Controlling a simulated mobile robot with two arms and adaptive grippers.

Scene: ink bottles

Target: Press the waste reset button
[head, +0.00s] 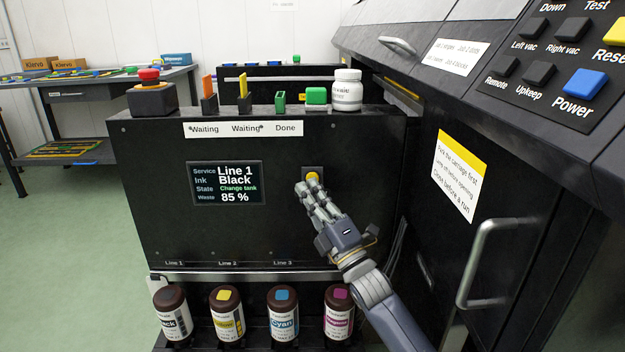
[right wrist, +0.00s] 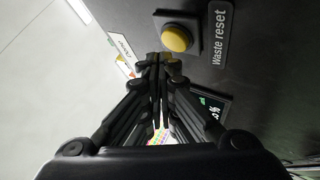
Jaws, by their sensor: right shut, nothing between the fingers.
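The waste reset button is a round yellow button (head: 312,177) on a dark square base, on the front of the black ink cabinet (head: 150,215), right of the screen. In the right wrist view the button (right wrist: 177,38) shows beside a label (right wrist: 219,38) reading "Waste reset". My right gripper (head: 310,187) is shut and empty, with its fingertips close to the button. In the right wrist view the fingertips (right wrist: 160,60) appear just below the button; I cannot tell whether they touch it. My left gripper is not in view.
The screen (head: 228,183) reads Line 1, Black, Change tank, Waste 85 %. Several ink bottles (head: 228,318) stand below the cabinet. On its top are a red stop button (head: 149,75) and a white bottle (head: 347,92). A dark printer with a door handle (head: 482,265) stands at right.

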